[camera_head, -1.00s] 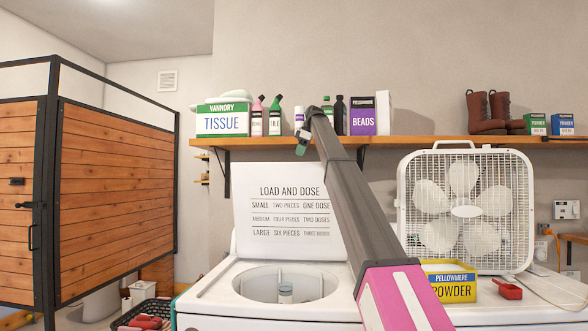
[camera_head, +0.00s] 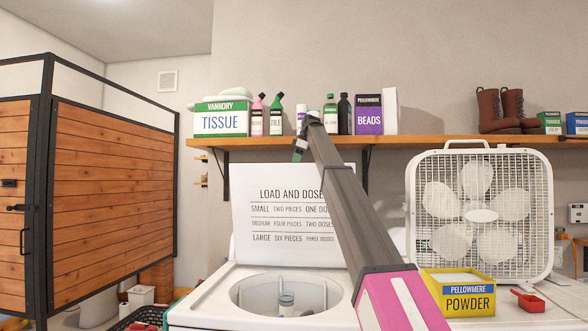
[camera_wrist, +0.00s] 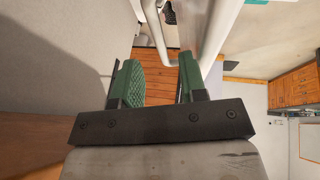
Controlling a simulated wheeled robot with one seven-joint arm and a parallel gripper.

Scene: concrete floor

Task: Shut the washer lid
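The white washer (camera_head: 205,295) stands in front of me with its tub opening (camera_head: 286,292) exposed. Its white lid (camera_head: 285,225) is open and stands nearly upright behind the opening, with "LOAD AND DOSE" printed on it. My arm crosses in front of the lid's right part and hides some of the text. My gripper (camera_head: 300,150) is above the lid's top edge, near the shelf. In the wrist view my gripper (camera_wrist: 161,82) has its two green-padded fingers apart with nothing held between them.
A wooden shelf (camera_head: 420,142) with boxes and bottles runs along the wall behind the lid. A yellow powder box (camera_head: 466,300), a red scoop (camera_head: 528,300) and a white box fan (camera_head: 480,215) stand at the right. A wooden-panelled enclosure (camera_head: 115,190) is at the left.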

